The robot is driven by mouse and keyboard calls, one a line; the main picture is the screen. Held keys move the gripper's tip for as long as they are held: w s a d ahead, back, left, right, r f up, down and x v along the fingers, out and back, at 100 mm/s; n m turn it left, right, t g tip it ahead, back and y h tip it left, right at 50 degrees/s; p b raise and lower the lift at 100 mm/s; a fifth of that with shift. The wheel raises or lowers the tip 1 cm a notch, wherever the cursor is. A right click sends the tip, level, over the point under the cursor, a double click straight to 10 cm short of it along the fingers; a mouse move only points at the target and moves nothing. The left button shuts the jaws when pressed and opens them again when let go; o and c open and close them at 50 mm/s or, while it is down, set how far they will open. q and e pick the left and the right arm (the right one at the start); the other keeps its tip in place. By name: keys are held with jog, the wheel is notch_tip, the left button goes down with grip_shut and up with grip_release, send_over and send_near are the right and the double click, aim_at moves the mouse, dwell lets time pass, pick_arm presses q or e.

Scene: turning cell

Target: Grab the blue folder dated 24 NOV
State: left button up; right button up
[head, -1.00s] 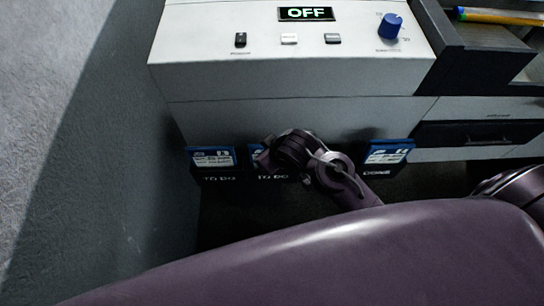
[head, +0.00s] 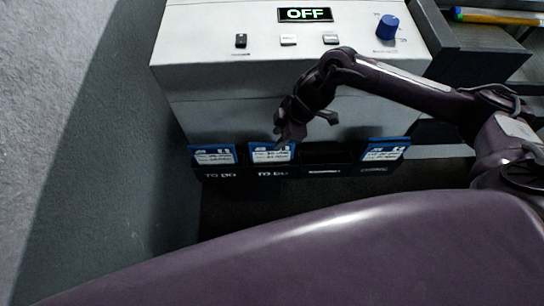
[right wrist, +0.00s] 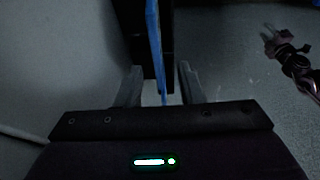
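Blue folders stand in a row of black holders on the front of a grey machine: a left one (head: 213,155), a second one (head: 271,152) and a right one (head: 385,149). The two left holders read TO DO. The date lines on the folder labels are too small to read. My right gripper (head: 291,128) is at the top of the second folder. In the right wrist view, the fingers of my right gripper (right wrist: 162,88) are apart, with a blue folder edge (right wrist: 154,40) between them. What looks like my left gripper (right wrist: 278,42) shows at the right there; its fingers are unclear.
The machine (head: 215,75) has an OFF display (head: 305,14), several buttons and a blue knob (head: 387,27) on top. The third holder (head: 322,160) shows no folder. Dark trays with a yellow pen (head: 500,16) stand at the right. A grey wall (head: 110,150) is close on the left.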

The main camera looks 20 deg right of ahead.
aim_at(273, 143)
jog(key=p+x, duration=0.2)
jog(key=x, duration=0.4)
jog(key=shift+w+f, duration=0.1)
jog(key=shift+w, duration=0.1)
jog(key=shift+w+a+f, duration=0.1)
jog(key=shift+a+f, duration=0.15)
jog(key=shift+f, duration=0.3)
jog(key=shift+f, duration=0.25)
jog(key=shift+c, duration=0.3)
grip_shut()
